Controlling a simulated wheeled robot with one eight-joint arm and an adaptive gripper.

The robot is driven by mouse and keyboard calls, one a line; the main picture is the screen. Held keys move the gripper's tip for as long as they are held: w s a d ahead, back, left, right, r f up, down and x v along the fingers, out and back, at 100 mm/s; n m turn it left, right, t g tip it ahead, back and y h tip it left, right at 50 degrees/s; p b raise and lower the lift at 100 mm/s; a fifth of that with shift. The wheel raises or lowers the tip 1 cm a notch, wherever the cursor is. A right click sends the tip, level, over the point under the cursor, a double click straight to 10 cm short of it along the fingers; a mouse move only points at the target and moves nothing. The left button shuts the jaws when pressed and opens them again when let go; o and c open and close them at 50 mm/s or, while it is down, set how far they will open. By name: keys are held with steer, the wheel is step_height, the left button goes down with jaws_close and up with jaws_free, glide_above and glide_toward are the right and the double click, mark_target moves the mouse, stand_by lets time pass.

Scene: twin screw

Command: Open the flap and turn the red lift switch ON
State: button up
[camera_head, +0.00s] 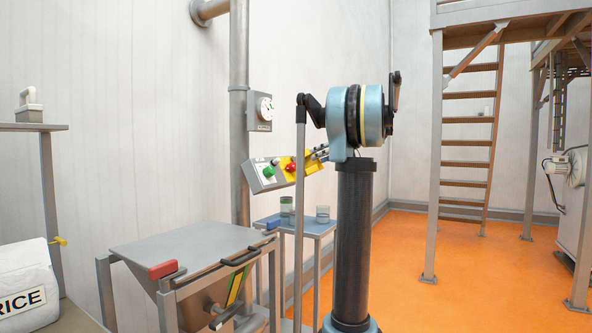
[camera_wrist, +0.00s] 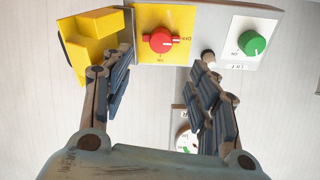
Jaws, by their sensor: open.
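The control box (camera_head: 276,174) is on the wall pipe, with a yellow plate carrying the red switch (camera_head: 290,167). In the wrist view the red switch (camera_wrist: 160,40) is uncovered, its grip bar roughly level, with small lettering to its right and below. The yellow flap (camera_wrist: 88,45) is swung out to the left of the plate and looks open. My gripper (camera_wrist: 165,58) is open and empty, in front of the plate. Its left finger overlaps the flap's edge; its right finger is below right of the switch. Contact cannot be told. In the head view my gripper (camera_head: 318,153) is right of the box.
A gauge box (camera_head: 260,111) is on the pipe. A lidded hopper (camera_head: 190,246) and small table (camera_head: 322,227) stand below.

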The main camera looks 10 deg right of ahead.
mark_target(295, 166)
steer(key=x, duration=1.3)
steer(key=shift+a, duration=0.1)
steer(key=c, duration=1.1)
